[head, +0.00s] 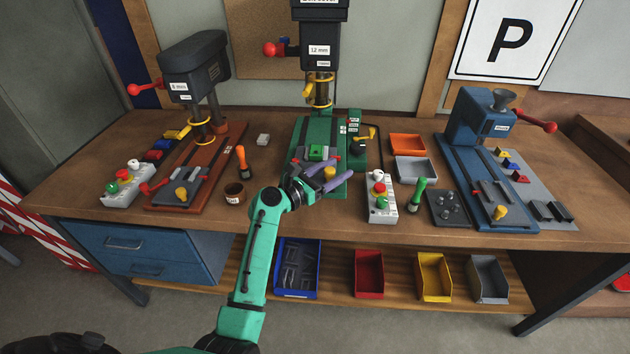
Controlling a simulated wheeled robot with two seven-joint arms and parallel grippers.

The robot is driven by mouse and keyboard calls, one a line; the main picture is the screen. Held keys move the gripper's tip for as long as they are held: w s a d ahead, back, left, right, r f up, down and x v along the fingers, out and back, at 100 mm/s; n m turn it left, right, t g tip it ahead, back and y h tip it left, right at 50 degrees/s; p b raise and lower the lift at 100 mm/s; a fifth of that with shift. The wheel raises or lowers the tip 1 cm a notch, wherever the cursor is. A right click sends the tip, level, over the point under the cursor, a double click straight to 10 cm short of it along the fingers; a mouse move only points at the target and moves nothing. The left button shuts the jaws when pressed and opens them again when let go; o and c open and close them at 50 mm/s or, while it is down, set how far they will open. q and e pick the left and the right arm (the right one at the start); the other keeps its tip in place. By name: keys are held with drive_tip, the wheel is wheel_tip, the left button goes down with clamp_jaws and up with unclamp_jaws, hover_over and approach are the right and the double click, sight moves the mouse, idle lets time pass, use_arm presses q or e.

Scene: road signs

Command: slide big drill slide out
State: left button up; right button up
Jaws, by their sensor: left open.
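The big drill (320,50), labelled 12 mm, stands on a green base at the back middle of the bench. Its slide carries a green block (317,152) and has a yellow knob (330,173) at the front. My left gripper (343,172) has its two purple fingers spread, with the yellow knob showing between them. The fingers look apart from the knob, but I cannot tell whether either touches it. My wrist hides the front left part of the green base. My right gripper is not in view.
A smaller drill (195,70) on a red-brown base stands left; a blue machine (480,118) stands right. A brown cup (234,194) and an orange-handled tool (242,160) are left.

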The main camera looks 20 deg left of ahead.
use_arm(q)
drive_tip(key=b+v, duration=0.2)
drive_tip(key=v, duration=1.1)
drive_tip(key=shift+s+b, duration=0.25)
drive_tip(key=shift+b, duration=0.15)
